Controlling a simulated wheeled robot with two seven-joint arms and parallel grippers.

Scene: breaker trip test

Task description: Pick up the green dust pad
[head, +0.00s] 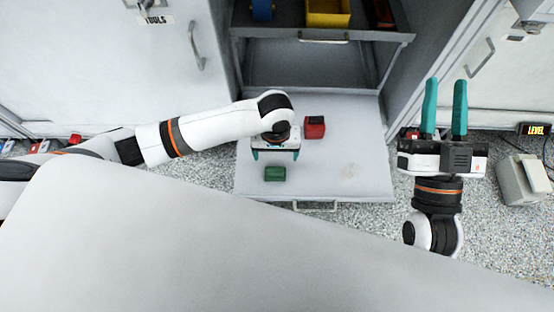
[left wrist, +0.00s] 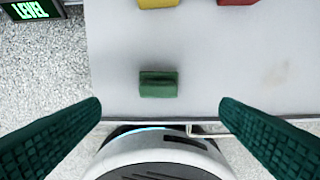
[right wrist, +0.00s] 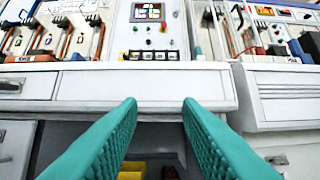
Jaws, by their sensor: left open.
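The green dust pad (head: 275,174) lies on the light grey pulled-out shelf (head: 350,180), near its front edge. My left gripper (head: 276,155) is over the shelf, just behind the pad in the head view, with its fingers pointing down. In the left wrist view the pad (left wrist: 158,84) shows between the two spread fingertips (left wrist: 160,104), a little beyond them and apart from both. The left gripper is open and empty. My right gripper (head: 445,82) is right of the shelf, its fingers apart and empty; they also show in the right wrist view (right wrist: 160,105).
A red block (head: 315,127) is on the shelf behind the pad. A yellow block (left wrist: 158,3) beside it shows in the left wrist view. An upper drawer holds a yellow bin (head: 328,13). A grey surface (head: 200,245) fills the foreground. The shelf's right side is clear.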

